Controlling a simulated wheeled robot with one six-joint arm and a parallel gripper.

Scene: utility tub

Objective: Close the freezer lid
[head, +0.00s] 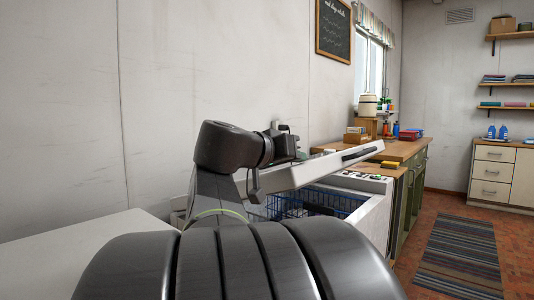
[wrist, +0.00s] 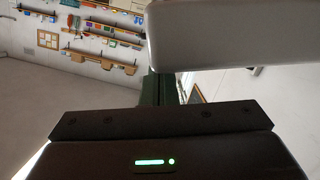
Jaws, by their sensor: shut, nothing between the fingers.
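The freezer (head: 376,212) is a white chest in the middle of the head view, beyond my arm. Its white lid (head: 318,172) is partly raised, slanting up to the right, with a dark handle strip near its raised end. Blue wire baskets (head: 318,203) show in the gap below the lid. My gripper (head: 288,143) is at the lid's far side, above its upper face in the picture. It is shut and empty; its tips are small and partly hidden, and I cannot tell whether they touch the lid. A pale panel, probably the lid (wrist: 235,35), fills the wrist view's upper right.
A wooden worktop (head: 400,150) on green cabinets stands right of the freezer, with a cream canister (head: 368,105) and small items on it. A striped rug (head: 455,255) lies on the open brick floor at right. A pale surface (head: 75,250) is at lower left.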

